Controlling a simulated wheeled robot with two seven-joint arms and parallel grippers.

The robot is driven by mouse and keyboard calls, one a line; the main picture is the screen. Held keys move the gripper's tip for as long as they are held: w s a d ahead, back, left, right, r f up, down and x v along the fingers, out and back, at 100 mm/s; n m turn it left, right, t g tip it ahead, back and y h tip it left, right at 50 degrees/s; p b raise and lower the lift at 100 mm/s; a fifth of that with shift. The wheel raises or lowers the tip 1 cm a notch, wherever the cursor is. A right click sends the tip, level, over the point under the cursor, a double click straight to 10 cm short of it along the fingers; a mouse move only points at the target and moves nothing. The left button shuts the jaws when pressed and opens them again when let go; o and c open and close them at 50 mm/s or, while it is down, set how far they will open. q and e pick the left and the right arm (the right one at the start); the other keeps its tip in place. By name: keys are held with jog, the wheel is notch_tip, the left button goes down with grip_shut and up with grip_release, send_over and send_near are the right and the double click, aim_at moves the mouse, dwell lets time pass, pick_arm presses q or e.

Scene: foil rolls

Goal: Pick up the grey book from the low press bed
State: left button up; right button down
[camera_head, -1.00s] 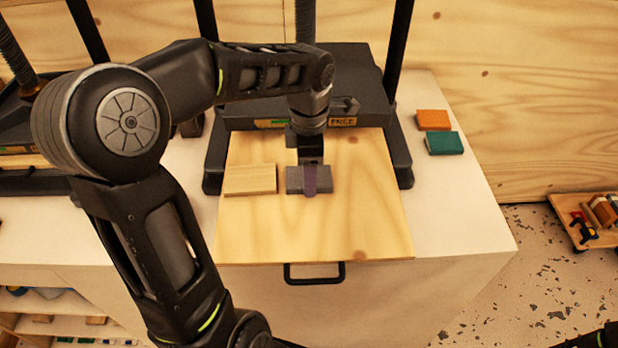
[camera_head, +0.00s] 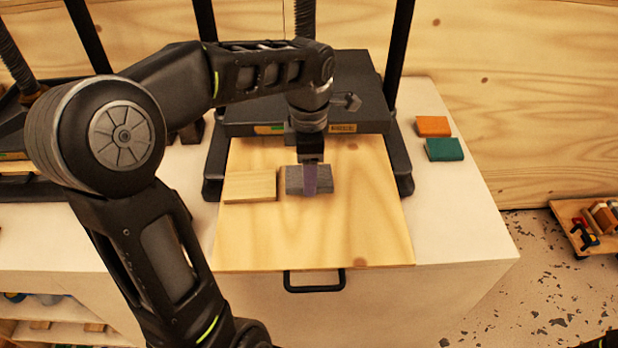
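The grey book (camera_head: 294,181) is at the middle of the pale wooden bed (camera_head: 340,240) of the low press. My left gripper (camera_head: 310,180) points down over it, with one purple-grey finger across the book's front face. The other finger is hidden behind the book. The gripper looks shut on the book and seems to hold it slightly above the bed; the gap underneath is hard to make out.
A pale wooden block (camera_head: 250,186) lies just left of the grey book. The dark press plate (camera_head: 360,115) and its posts stand behind. An orange book (camera_head: 433,126) and a green book (camera_head: 445,149) lie to the right. A black handle (camera_head: 314,288) sits at the front.

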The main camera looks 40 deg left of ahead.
pick_arm(q)
notch_tip(320, 180, up, 8)
jog(key=shift+p, duration=0.5)
jog(key=shift+d+f, duration=0.1)
jog(key=shift+f, duration=0.05)
